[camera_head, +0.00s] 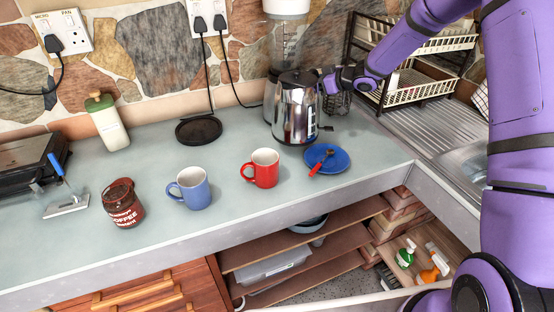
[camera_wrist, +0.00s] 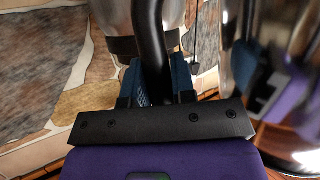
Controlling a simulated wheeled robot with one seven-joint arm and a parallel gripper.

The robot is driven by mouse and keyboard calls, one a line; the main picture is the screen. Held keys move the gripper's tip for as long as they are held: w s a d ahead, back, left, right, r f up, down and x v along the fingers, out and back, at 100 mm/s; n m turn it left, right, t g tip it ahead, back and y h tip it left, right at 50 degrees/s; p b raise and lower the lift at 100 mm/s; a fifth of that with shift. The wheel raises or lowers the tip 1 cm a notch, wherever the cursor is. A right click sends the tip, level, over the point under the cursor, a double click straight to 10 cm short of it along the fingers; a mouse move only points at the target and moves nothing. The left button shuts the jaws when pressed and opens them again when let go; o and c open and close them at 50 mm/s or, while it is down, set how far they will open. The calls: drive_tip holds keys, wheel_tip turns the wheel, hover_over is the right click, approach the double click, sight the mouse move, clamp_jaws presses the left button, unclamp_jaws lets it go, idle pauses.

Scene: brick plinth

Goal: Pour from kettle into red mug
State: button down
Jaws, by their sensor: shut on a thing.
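The kettle (camera_head: 296,112) is shiny metal with a dark lid and stands upright at the back of the counter. I cannot tell whether its base touches the counter. My gripper (camera_head: 326,84) is at its right side, shut on the dark handle. In the wrist view the black handle (camera_wrist: 151,45) runs between the fingers of my gripper (camera_wrist: 155,85), and the shiny kettle body (camera_wrist: 262,60) is at the right. The red mug (camera_head: 262,168) stands upright in front of the kettle, its handle to the left. Its inside looks pale and empty.
A blue plate (camera_head: 338,161) with a red-handled utensil lies right of the red mug. A blue mug (camera_head: 190,188) and coffee jar (camera_head: 123,203) stand to the left. A blender (camera_head: 284,45) is behind the kettle, a dish rack (camera_head: 415,94) at right. A round black base (camera_head: 199,131) lies left.

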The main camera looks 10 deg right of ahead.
drive_tip(key=shift+f, duration=0.75)
drive_tip(key=shift+d+f, duration=0.1)
drive_tip(key=shift+f, duration=0.3)
drive_tip(key=shift+r, duration=0.1)
